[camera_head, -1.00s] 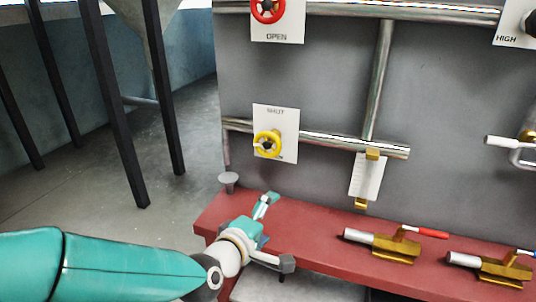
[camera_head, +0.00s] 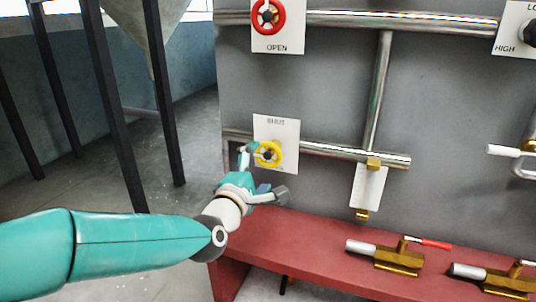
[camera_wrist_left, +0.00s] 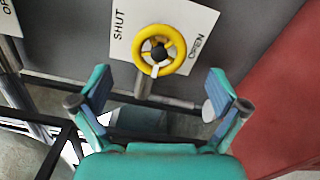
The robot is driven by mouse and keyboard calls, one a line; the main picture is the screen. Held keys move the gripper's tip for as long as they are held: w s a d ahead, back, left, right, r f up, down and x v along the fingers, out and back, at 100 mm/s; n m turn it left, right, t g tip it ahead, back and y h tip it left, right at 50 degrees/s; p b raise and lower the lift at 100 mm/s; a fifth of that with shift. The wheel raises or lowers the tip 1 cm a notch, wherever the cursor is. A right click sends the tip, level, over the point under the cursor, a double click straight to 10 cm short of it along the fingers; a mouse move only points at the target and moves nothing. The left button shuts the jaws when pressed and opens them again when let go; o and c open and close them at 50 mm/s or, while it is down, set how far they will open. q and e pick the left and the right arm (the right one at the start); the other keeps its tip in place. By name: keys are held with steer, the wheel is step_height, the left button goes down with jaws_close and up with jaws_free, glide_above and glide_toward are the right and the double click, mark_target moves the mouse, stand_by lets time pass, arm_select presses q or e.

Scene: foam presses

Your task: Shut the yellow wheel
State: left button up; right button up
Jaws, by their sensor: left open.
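The yellow wheel (camera_head: 268,154) sits on a white plate (camera_head: 287,135) on the grey panel. In the left wrist view the yellow wheel (camera_wrist_left: 160,51) shows a black hub and a pale pointer toward the bottom of the picture. The plate there reads SHUT on the left and OPEN on the right. My left gripper (camera_head: 262,170) is open in front of the wheel, slightly below it. In the left wrist view its two fingers (camera_wrist_left: 160,88) are spread wide, with the wheel beyond and between them. No contact shows. My right gripper is not in view.
A red wheel (camera_head: 268,15) on an OPEN plate is above. A red bench (camera_head: 300,245) runs below, with brass valves (camera_head: 398,258) on it. Pipes (camera_head: 378,90) cross the panel. A white gauge card (camera_head: 368,188) hangs to the right. Dark posts (camera_head: 112,105) stand at the left.

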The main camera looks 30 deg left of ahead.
mark_target(268, 157)
arm_select(q)
steer(key=x, duration=0.6)
steer(key=shift+w+p, duration=0.1)
steer(key=shift+p, duration=0.25)
steer(key=shift+c, duration=0.2)
steer(key=c, duration=1.1)
steer(key=shift+c, duration=0.2)
steer(key=shift+f, duration=0.1)
